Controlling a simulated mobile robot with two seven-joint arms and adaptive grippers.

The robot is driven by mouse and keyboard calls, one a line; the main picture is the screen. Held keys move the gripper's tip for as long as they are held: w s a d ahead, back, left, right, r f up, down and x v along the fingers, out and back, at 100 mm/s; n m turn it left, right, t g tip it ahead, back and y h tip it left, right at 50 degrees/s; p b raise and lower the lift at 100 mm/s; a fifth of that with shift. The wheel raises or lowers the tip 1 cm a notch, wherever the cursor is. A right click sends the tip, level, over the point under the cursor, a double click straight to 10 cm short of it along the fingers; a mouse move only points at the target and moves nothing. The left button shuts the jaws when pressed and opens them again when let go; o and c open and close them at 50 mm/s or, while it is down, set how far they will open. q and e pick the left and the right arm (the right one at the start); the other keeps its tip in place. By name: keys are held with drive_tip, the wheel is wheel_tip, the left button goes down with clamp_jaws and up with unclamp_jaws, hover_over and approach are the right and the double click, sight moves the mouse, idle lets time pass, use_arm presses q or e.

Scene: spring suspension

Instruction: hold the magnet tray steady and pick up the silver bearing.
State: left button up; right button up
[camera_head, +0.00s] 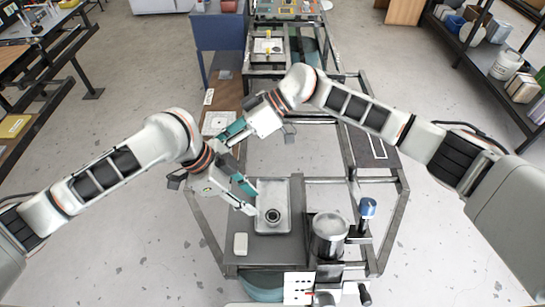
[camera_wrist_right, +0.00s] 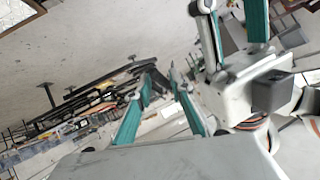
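The magnet tray (camera_head: 265,187) is a grey rectangular tray on the bench, centre of the head view. A dark-centred metallic ring, apparently the silver bearing (camera_head: 272,215), lies in its lower middle. My left gripper (camera_head: 253,200) is at the tray's left edge with its fingers apart; contact with the tray is unclear. It also shows at the top of the right wrist view (camera_wrist_right: 234,22). My right gripper (camera_head: 218,143) is above and left of the tray, pointing left, away from the bearing. In the right wrist view (camera_wrist_right: 160,75) its teal fingers are apart with nothing between them.
A metal cylinder (camera_head: 329,234) and a blue-topped post (camera_head: 367,208) stand right of the tray. A small white block (camera_head: 240,244) lies at lower left. A white plate with a round mark (camera_head: 217,122) lies behind my right gripper. Frame bars surround the bench.

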drive_tip(key=d+f+h, duration=0.2)
drive_tip(key=d+h, duration=0.1)
drive_tip(key=d+f+t+h, duration=0.1)
drive_tip(key=d+f+h, duration=0.1)
drive_tip(key=d+h, duration=0.1)
drive_tip(key=d+f+t+h, duration=0.1)
drive_tip(key=d+f+h, duration=0.1)
drive_tip(key=d+f, duration=0.1)
drive_tip(key=shift+f+n+h, duration=0.1)
drive_tip(key=shift+n+h, duration=0.2)
drive_tip(key=shift+h, duration=0.1)
drive_tip(key=d+h, duration=0.1)
drive_tip(key=w+d+t, duration=0.1)
drive_tip(key=d, duration=0.1)
drive_tip(key=w+d+f+h, duration=0.1)
drive_tip(key=shift+w+d+t+h, duration=0.2)
drive_tip(key=shift+d+t+h, duration=0.1)
drive_tip(key=shift+d+t, duration=0.1)
wheel_tip(320, 180, down, 7)
drive_tip(key=shift+a+f, duration=0.1)
drive_tip(key=shift+f, duration=0.1)
clamp_jaws()
